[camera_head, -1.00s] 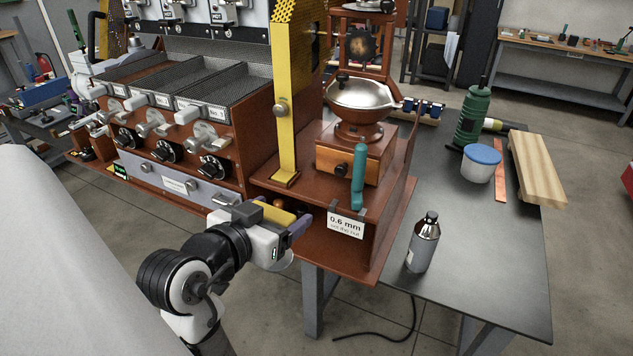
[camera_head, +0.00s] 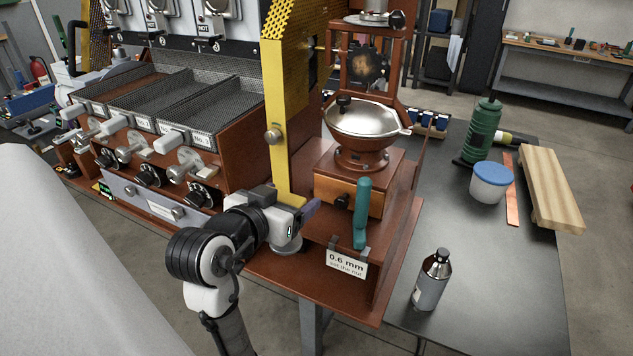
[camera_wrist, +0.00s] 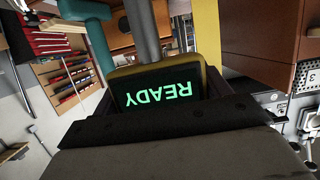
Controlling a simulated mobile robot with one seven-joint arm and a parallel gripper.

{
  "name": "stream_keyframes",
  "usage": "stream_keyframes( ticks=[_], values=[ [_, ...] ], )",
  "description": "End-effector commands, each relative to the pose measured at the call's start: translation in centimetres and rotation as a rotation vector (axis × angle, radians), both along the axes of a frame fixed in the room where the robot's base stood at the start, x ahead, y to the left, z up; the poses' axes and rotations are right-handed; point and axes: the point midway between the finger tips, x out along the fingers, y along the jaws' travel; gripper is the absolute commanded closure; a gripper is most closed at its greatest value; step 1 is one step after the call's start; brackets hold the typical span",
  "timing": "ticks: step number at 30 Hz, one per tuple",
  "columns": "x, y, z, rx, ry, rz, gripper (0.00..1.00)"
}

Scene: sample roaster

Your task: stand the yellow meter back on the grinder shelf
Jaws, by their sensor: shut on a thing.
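My gripper (camera_head: 298,217) is at the front left of the brown grinder shelf (camera_head: 322,226), close to the foot of the yellow upright post. It is shut on the yellow meter, whose dark face (camera_wrist: 158,92) fills the middle of the wrist view. The face reads READY in green, upside down in that view, inside a yellow case. In the head view the meter is mostly hidden by my gripper. I cannot tell whether it touches the shelf.
The grinder (camera_head: 350,180) stands on the shelf, right of the yellow post (camera_head: 283,130). A teal handle (camera_head: 362,215) and a 0.6 mm sign (camera_head: 347,262) are at the front edge.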

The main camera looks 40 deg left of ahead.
Motion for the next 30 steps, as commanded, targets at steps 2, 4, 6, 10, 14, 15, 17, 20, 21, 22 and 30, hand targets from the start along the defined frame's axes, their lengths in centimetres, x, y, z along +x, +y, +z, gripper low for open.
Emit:
stream_keyframes(
  ticks=[2, 4, 6, 10, 14, 15, 17, 20, 21, 22, 30],
  values=[
    [2.2, 0.5, 0.3, -0.001, 0.001, -0.004, 0.72],
    [4.1, 0.9, 0.4, 0.000, 0.000, -0.004, 0.72],
    [6.0, 1.4, 0.3, 0.000, 0.001, -0.003, 0.72],
    [9.0, 2.1, 0.3, 0.000, 0.001, -0.002, 0.72],
    [10.9, 2.6, 0.3, 0.002, -0.001, -0.001, 0.72],
    [11.3, 2.7, 0.2, 0.001, 0.000, -0.001, 0.72],
    [11.6, 2.8, 0.1, 0.001, -0.001, 0.001, 0.72],
    [11.7, 2.9, -0.6, -0.002, 0.001, 0.003, 0.72],
    [11.6, 2.9, -1.2, -0.004, 0.001, 0.003, 0.72],
    [11.6, 2.9, -1.6, -0.003, 0.000, 0.003, 0.72],
    [11.6, 2.8, -3.5, 0.002, -0.002, 0.002, 0.72]
  ],
)
